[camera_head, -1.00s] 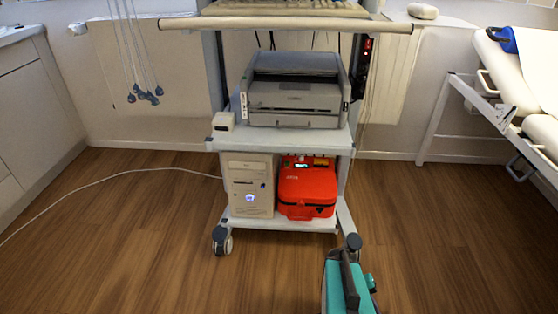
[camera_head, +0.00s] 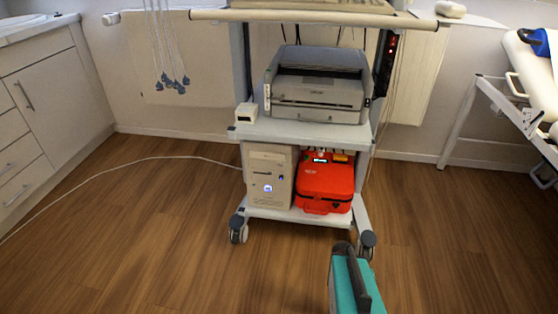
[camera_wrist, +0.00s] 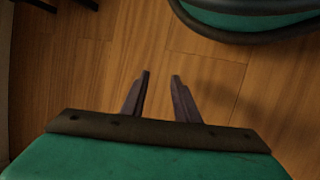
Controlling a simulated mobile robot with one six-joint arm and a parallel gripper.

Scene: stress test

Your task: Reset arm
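In the wrist view my gripper (camera_wrist: 160,75) shows two dark fingers standing apart, with bare wood floor visible between the tips. Nothing is held between them. The green and dark part at the bottom of that view is my own wrist. In the head view a teal and dark part of my arm rises from the bottom edge, right of centre, in front of the cart's right front wheel. The fingers cannot be made out in the head view.
A wheeled cart (camera_head: 262,131) stands ahead, carrying a grey printer (camera_head: 317,88), a beige computer (camera_head: 268,178) and a red case (camera_head: 326,184). White cabinets (camera_head: 57,98) are left, a bed (camera_head: 530,75) right. A white cable (camera_head: 120,166) crosses the otherwise clear floor at left.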

